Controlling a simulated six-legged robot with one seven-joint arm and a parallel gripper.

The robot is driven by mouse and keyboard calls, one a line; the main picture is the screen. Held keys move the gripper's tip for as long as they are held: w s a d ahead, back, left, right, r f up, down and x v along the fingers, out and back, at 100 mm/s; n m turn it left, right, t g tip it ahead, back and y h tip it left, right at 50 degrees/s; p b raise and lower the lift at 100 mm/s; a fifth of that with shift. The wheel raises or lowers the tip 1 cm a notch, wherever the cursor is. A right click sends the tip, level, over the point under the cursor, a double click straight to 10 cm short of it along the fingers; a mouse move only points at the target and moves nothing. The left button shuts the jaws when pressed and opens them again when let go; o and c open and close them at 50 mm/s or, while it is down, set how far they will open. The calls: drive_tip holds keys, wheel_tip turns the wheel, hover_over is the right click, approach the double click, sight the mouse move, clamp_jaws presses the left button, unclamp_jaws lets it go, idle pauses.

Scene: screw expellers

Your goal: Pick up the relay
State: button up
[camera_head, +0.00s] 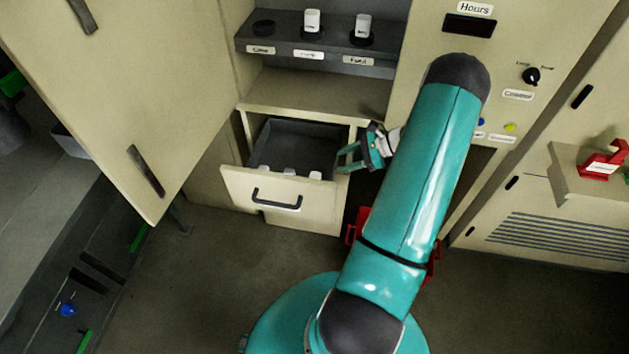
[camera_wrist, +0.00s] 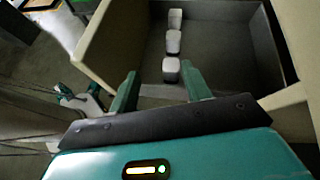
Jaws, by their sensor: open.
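Several small white relays lie in a row inside an open drawer. In the wrist view the nearest relay (camera_wrist: 171,69) shows between my fingertips but beyond them, with a middle relay (camera_wrist: 173,42) and a far relay (camera_wrist: 175,18) behind it. In the head view their tops, such as the right one (camera_head: 315,175), show just behind the drawer front (camera_head: 275,205). My gripper (camera_head: 345,160) is at the drawer's right side, open and empty. In the wrist view its two fingers (camera_wrist: 160,84) are apart and touch no relay. Two more white relays (camera_head: 312,20) (camera_head: 363,25) stand on the shelf above.
A labelled shelf (camera_head: 300,48) with black sockets is above the drawer. A large open cabinet door (camera_head: 120,90) stands to the left. A control panel with a knob (camera_head: 531,75) is to the right.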

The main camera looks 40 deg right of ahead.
sight(315, 176)
wheel_tip(315, 176, down, 6)
drive_tip(key=s+d+m+t, duration=0.2)
drive_tip(key=d+m, duration=0.1)
drive_tip(key=x, duration=1.3)
drive_tip(key=shift+r, duration=0.1)
drive_tip(key=c, duration=0.8)
